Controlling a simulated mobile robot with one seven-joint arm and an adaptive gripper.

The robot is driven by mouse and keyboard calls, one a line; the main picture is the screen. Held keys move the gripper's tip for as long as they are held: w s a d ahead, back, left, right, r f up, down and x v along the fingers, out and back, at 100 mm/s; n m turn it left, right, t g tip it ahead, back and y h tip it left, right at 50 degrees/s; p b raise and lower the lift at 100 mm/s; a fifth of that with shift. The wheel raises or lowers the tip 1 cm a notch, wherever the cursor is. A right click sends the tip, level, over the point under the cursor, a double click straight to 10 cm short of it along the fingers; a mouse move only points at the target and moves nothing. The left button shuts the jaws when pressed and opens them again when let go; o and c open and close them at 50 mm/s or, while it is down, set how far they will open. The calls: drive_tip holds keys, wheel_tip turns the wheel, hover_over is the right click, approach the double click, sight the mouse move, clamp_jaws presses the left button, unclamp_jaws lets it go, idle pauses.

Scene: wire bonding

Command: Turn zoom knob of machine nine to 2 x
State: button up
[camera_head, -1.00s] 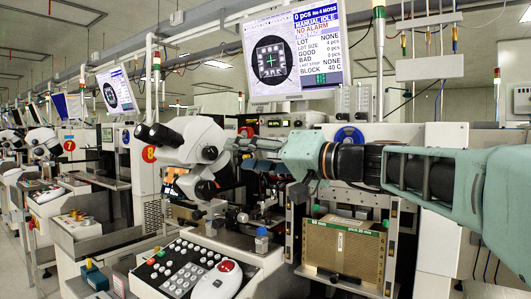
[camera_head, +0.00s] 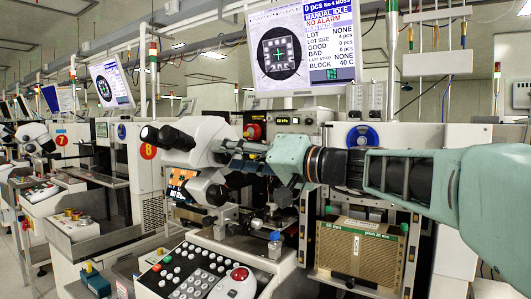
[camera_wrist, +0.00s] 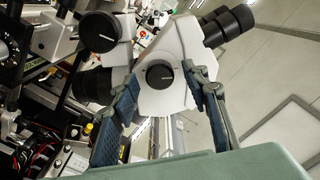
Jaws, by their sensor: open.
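The white microscope (camera_head: 203,137) of the nearest machine stands at centre left in the head view, its black eyepieces pointing left. In the wrist view the microscope (camera_wrist: 165,40) fills the upper middle, and the dark round knob (camera_wrist: 160,75) on its side faces me. My gripper (camera_wrist: 164,80) is open, with one finger left of the knob and one right of it. I cannot tell whether either finger touches it. In the head view my gripper (camera_head: 236,147) reaches the microscope's right side from the right. The knob's scale marks are too small to read.
A monitor (camera_head: 302,48) hangs above the machine. A button panel (camera_head: 195,278) lies in front, with a small blue-capped bottle (camera_head: 275,243) by it. A brown magazine box (camera_head: 355,248) sits below my arm. Black eyepieces (camera_wrist: 228,24) stick out beyond my fingers.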

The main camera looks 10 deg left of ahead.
drive_tip(key=shift+w+a, duration=0.2)
drive_tip(key=shift+a, duration=0.3)
clamp_jaws()
